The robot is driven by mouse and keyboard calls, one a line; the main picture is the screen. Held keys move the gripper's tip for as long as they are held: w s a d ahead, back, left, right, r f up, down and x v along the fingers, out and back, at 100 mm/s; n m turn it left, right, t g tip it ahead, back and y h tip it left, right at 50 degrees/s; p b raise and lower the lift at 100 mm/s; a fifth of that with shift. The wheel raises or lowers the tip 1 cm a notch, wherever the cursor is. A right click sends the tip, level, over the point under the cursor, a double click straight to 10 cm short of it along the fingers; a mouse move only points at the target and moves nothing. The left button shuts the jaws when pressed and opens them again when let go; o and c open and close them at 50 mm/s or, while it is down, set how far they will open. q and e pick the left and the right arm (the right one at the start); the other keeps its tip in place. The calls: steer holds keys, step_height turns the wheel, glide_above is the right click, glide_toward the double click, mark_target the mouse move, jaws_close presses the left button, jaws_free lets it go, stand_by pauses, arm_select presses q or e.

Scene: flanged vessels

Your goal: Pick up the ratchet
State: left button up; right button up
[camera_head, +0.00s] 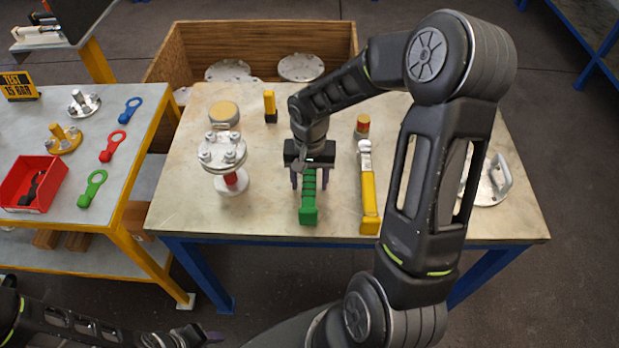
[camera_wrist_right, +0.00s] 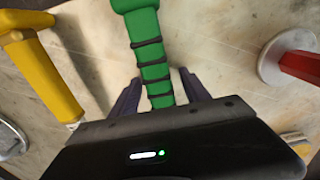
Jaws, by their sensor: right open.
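A green-handled tool (camera_head: 309,212), apparently the ratchet, lies on the workbench (camera_head: 270,229) with its handle toward the front edge. Its head is hidden under my right gripper. My right gripper (camera_head: 310,181) points down over the tool, its fingers open on either side of the handle. In the right wrist view the ribbed green handle (camera_wrist_right: 145,35) runs between the two dark fingers of the gripper (camera_wrist_right: 160,92), with gaps beside it. My left gripper (camera_head: 205,338) is only partly seen at the bottom left, away from the bench; its jaws are unclear.
A yellow-handled tool (camera_head: 369,200) lies right of the green one. A flanged vessel (camera_head: 222,152) with a red part stands to the left. A handled metal flange (camera_head: 490,185) lies far right.

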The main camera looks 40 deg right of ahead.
steer(key=shift+c, duration=0.4)
jaws_close()
stand_by(0.4)
